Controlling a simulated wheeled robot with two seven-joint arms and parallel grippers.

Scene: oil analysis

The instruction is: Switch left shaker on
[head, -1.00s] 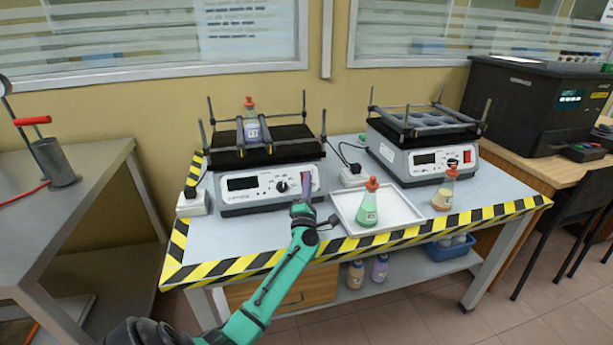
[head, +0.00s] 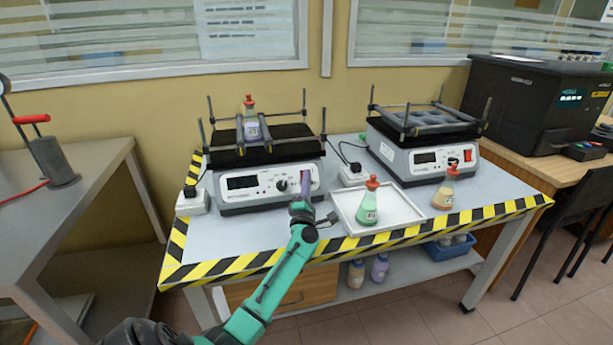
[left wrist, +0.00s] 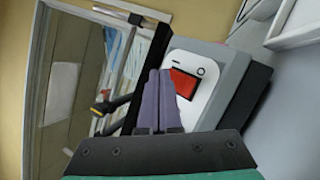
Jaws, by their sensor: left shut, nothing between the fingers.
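The left shaker (head: 238,196) stands on the left of the table, with a grey front, a dark display and a knob (head: 282,185). Its red rocker switch (left wrist: 184,83) shows in the left wrist view on a white plate with line and circle marks. My left gripper (head: 306,183) is shut and empty, with its purple fingertips at the switch end of the shaker's front. In the left wrist view the fingers (left wrist: 160,100) partly cover the switch; I cannot tell whether they touch it. A flask with a red stopper (head: 251,122) is on the shaker's platform. My right gripper is not in view.
The right shaker (head: 432,160) stands to the right. A white tray (head: 398,207) holds a green flask (head: 368,205), close to my left gripper. An orange flask (head: 445,190) stands near the striped table edge (head: 400,238). A white plug block (head: 192,204) is at left.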

